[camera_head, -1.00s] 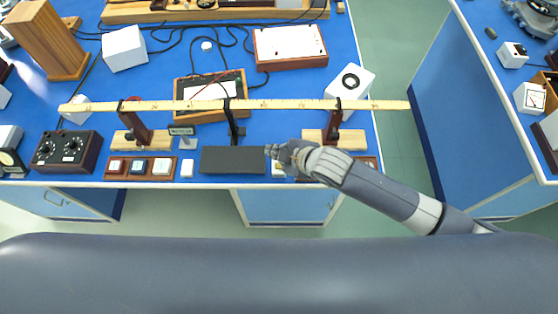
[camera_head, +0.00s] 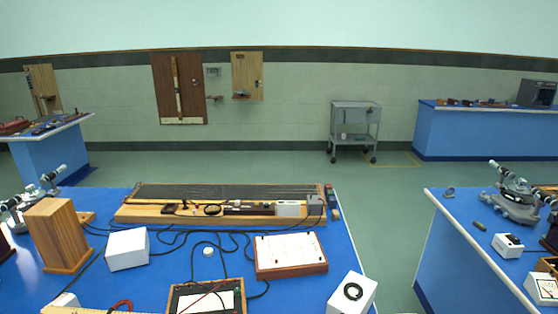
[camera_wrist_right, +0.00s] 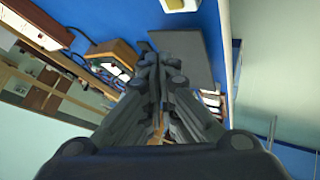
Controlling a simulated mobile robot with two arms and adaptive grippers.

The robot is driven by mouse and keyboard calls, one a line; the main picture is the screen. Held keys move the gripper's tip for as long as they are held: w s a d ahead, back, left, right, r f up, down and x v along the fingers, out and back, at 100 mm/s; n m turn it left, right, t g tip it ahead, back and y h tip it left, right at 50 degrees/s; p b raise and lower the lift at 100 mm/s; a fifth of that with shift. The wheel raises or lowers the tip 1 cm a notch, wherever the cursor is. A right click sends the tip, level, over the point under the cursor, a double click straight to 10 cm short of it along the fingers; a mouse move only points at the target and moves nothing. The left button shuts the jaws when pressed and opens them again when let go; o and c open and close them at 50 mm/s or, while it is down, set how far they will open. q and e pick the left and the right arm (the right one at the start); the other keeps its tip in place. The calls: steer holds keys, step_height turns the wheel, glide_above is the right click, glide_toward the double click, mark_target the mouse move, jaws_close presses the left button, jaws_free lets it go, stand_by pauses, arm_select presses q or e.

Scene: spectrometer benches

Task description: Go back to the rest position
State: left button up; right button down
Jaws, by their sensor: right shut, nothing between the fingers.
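My right gripper (camera_wrist_right: 153,72) shows only in the right wrist view. Its dark fingers are together, with nothing between them. Past the fingertips, a dark grey flat pad (camera_wrist_right: 187,52) lies on the blue bench top; I cannot tell the gap between them. Neither arm shows in the head view now, and my left gripper is in no view.
In the head view, the near blue bench (camera_head: 100,288) carries a wooden block (camera_head: 57,235), a long wooden instrument (camera_head: 150,214), a white box (camera_head: 127,249) and cables. Green floor (camera_head: 393,215) separates it from the right bench (camera_head: 465,258). A grey cart (camera_head: 355,128) stands at the back wall.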

steer(key=s+d+m+g+h, duration=0.3)
steer(key=s+d+m+h, duration=0.3)
steer(key=s+d+m, duration=1.05)
steer(key=s+d+f+n+g+b, duration=0.1)
steer(key=d+f+n+b, duration=0.1)
steer(key=f, duration=1.3)
steer(key=s+d+f+n+g+b, duration=0.1)
steer(key=s+d+f+n+b, duration=0.15)
steer(key=f, duration=1.15)
steer(key=s+d+f+b, duration=0.1)
steer(key=s+f+b, duration=0.1)
steer(key=s+f, duration=0.6)
steer(key=s+d+f+b, duration=0.2)
steer(key=s+f, duration=0.6)
steer(key=f, duration=0.5)
steer(key=shift+s+m+g, duration=0.25)
steer(key=shift+m+g, duration=0.15)
